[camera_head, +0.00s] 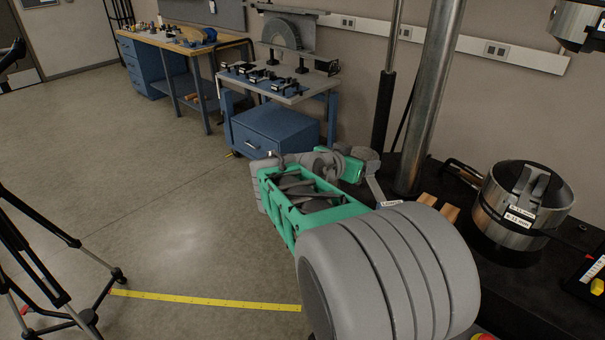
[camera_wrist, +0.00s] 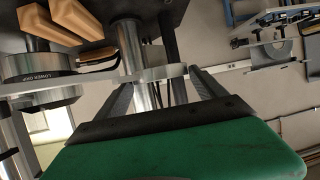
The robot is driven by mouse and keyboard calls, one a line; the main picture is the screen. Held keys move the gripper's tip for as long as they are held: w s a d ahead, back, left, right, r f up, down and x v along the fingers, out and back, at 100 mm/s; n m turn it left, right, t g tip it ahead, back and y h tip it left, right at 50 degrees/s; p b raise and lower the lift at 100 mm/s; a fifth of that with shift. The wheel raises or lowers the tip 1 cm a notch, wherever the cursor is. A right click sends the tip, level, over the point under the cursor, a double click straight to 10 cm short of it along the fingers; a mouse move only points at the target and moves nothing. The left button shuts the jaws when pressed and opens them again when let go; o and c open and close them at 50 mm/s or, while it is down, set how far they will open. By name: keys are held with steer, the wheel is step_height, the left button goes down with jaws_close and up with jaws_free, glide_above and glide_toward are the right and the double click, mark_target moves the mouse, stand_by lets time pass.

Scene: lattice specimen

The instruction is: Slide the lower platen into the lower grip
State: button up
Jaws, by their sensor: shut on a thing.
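My gripper (camera_wrist: 164,78) is shut on a pale metal piece (camera_wrist: 165,72), seen nearly edge-on between the fingertips in the wrist view. I take it to be the lower platen. In the head view my arm hides most of it, and a small label reading "LOWER" shows beside my wrist. The lower grip (camera_head: 520,215) is a thick steel cylinder with a slotted top, a dark band and size labels, right of my gripper in the head view. A round part lettered "LOWER GRIP" (camera_wrist: 60,78) shows at left in the wrist view. The held piece appears apart from the grip.
Wooden blocks (camera_head: 437,204) lie on the black machine base between my arm and the lower grip. A steel column (camera_head: 432,100) rises behind them. An upper metal fixture (camera_head: 580,25) hangs above the grip. A blue-legged table (camera_head: 285,92) with tools stands behind; a tripod (camera_head: 50,260) stands at left.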

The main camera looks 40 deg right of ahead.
steer(key=s+d+r+m+g, duration=0.2)
steer(key=s+d+g, duration=0.1)
steer(key=s+d, duration=0.3)
steer(key=s+d+r+m+g, duration=0.2)
steer(key=s+d, duration=0.4)
steer(key=s, duration=0.4)
steer(key=shift+d+r+m+g+h, duration=0.15)
steer(key=shift+r+m+g+h, duration=0.2)
steer(key=shift+m+g, duration=0.45)
steer(key=s+d+m+g, duration=0.1)
steer(key=s, duration=0.4)
steer(key=s+d+r+m+g+y, duration=0.1)
steer(key=s+g, duration=0.1)
steer(key=s, duration=0.3)
steer(key=s+d+m+g, duration=0.1)
steer(key=s+m, duration=0.1)
steer(key=s, duration=0.3)
steer(key=shift+d+r+g+y, duration=0.25)
steer(key=shift+d+r+g, duration=0.05)
steer(key=shift+d+r, duration=0.1)
steer(key=shift+s+d+f+m, duration=0.15)
steer(key=shift+s+d+f, duration=0.05)
steer(key=shift+d+f, duration=0.3)
steer(key=shift+s+d+f+m, duration=0.2)
steer(key=shift+d+f, duration=0.2)
steer(key=shift+f, duration=0.15)
steer(key=shift+w, duration=0.1)
